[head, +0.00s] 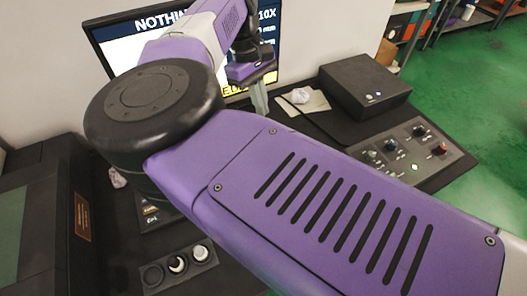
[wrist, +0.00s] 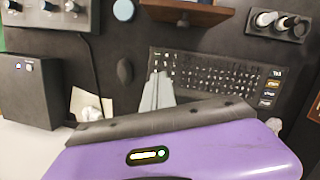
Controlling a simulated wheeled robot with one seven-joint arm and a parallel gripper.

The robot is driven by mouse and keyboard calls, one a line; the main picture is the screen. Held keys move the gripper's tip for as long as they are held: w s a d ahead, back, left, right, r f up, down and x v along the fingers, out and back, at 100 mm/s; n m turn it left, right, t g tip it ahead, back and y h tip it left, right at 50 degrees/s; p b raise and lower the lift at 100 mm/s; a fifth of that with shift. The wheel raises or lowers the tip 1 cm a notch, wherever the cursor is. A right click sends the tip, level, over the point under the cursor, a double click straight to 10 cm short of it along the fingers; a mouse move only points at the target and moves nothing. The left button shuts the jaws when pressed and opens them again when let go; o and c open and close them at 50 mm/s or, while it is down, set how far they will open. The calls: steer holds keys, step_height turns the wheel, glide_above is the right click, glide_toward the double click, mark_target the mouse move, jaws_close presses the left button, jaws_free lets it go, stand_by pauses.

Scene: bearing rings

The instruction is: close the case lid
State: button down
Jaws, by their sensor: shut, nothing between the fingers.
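A brown wooden object (wrist: 190,14), which may be the case, shows only in part at the top edge of the wrist view. A small metal piece sits at its lower edge. I cannot tell whether its lid is up or down. In the head view my arm hides that area. My gripper (wrist: 157,90) is shut and empty, with its grey fingers over the keyboard (wrist: 215,78). In the wrist view the fingers are apart from the wooden object. In the head view my gripper (head: 259,100) is in front of the monitor.
A monitor (head: 120,48) stands at the back. A black box (head: 364,84) and a knob panel (head: 412,150) are at right. A ring holder (head: 178,265) sits front left, beside a dark cabinet (head: 55,220). Crumpled white paper (head: 299,95) lies near the box. A mouse (wrist: 125,71) lies beside the keyboard.

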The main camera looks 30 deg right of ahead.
steer(key=s+a+f+m+y+p, duration=0.1)
steer(key=s+a+f+m+p, duration=0.1)
steer(key=s+f, duration=0.6)
steer(key=shift+a+f+m+g+p, duration=0.3)
steer(key=shift+a+f+m+p, duration=0.1)
steer(key=shift+f+m+p, duration=0.35)
steer(key=shift+b, duration=0.3)
